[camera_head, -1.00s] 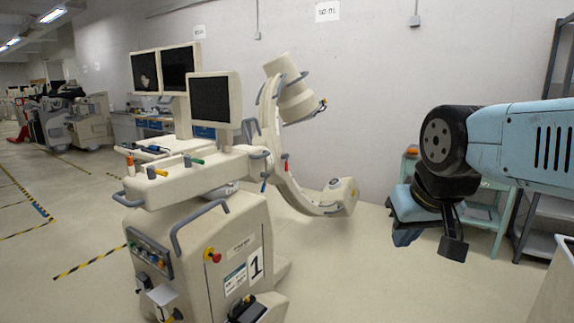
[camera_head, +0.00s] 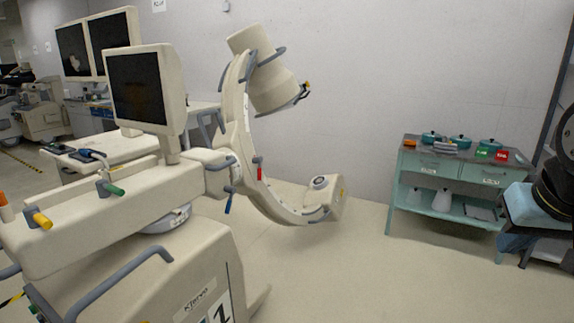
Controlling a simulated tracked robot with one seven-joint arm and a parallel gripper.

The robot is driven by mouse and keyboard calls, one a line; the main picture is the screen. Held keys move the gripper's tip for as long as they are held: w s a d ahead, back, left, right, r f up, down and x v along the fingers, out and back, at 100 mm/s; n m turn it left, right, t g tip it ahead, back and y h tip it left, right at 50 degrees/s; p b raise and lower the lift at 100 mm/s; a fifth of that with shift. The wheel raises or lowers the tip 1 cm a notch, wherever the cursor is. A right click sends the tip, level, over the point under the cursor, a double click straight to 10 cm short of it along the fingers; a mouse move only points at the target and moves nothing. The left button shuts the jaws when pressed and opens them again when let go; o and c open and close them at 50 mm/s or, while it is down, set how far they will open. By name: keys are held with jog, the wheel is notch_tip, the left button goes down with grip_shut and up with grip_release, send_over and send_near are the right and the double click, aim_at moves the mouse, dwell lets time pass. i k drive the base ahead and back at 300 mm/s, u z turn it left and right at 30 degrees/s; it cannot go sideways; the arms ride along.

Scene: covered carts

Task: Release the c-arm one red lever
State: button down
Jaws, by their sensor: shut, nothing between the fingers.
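The c-arm one (camera_head: 150,230) fills the left and middle of the view, with part of a "1" label low on its body. Its red lever (camera_head: 259,174) hangs near the joint beside the curved C-shaped arm (camera_head: 238,125), with its red part pointing down. A blue lever (camera_head: 230,200) is just left of and below it. My gripper (camera_head: 528,250) is at the far right edge, partly cut off, shut and empty. It is well apart from the red lever, with clear floor and the cabinet's front between them in the picture.
A teal cabinet (camera_head: 450,187) with pots and red and green items stands against the back wall, right of the c-arm. Monitors (camera_head: 138,88) rise from the c-arm. Bare floor (camera_head: 340,270) lies between the c-arm and my arm.

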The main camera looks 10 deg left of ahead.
aim_at(257, 160)
jog(key=u, duration=0.15)
jog(key=i, duration=1.15)
jog(key=u, duration=0.85)
jog(key=i, duration=0.5)
jog(key=u, duration=0.2)
jog(key=k, duration=0.95)
jog(key=u, duration=0.2)
jog(key=i, duration=0.95)
jog(key=z, duration=0.1)
